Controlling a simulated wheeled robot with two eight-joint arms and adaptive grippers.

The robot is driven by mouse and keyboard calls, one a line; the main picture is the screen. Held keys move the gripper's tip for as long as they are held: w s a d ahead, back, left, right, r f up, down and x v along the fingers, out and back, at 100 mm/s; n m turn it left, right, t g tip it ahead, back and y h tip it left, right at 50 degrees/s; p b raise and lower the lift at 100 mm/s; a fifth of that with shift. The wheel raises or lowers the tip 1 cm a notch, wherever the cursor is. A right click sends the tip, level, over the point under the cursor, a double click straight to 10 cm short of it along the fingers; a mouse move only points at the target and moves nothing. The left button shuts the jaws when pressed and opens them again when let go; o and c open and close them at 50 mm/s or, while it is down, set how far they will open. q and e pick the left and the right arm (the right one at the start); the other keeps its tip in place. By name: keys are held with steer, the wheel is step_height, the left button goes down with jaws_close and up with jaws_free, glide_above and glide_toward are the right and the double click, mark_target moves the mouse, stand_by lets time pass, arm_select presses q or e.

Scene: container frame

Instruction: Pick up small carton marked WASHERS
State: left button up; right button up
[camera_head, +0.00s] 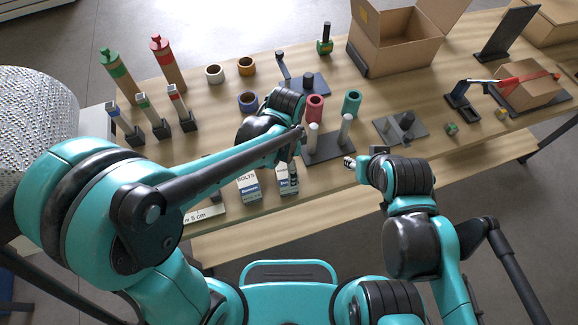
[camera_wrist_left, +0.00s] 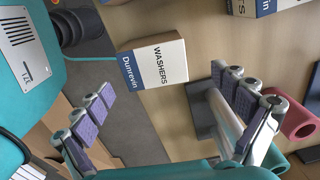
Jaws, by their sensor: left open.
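The small carton marked WASHERS (camera_wrist_left: 160,64) is white and dark blue with a cardboard-coloured side, and stands on the wooden table. In the head view, a small white-and-blue carton (camera_head: 282,185) stands near the front edge, partly hidden by my left gripper; its label is not readable there. My left gripper (camera_wrist_left: 165,110) is open and empty, its padded fingers spread apart. In the wrist view the WASHERS carton shows beyond the gap between them, not held. My right gripper (camera_head: 352,162) is over the table's front edge, right of the cartons; its finger opening is unclear.
A carton marked BOLTS (camera_head: 248,187) stands just left. A dark base with white pegs (camera_head: 328,150) is close on the right, with a red roll (camera_head: 315,107) and teal roll (camera_head: 352,102) behind. A 5 cm strip (camera_head: 204,214) lies at the front left.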

mark_target(286, 178)
arm_select(q)
steer(key=f+b, duration=0.1)
steer(key=f, duration=0.1)
steer(key=f+b, duration=0.1)
steer(key=f, duration=0.2)
steer(key=f+b, duration=0.1)
steer(key=f, duration=0.1)
steer(key=shift+s+a+f, duration=0.15)
steer(key=shift+s+f, duration=0.25)
steer(key=c, duration=1.5)
steer(key=shift+r, duration=0.1)
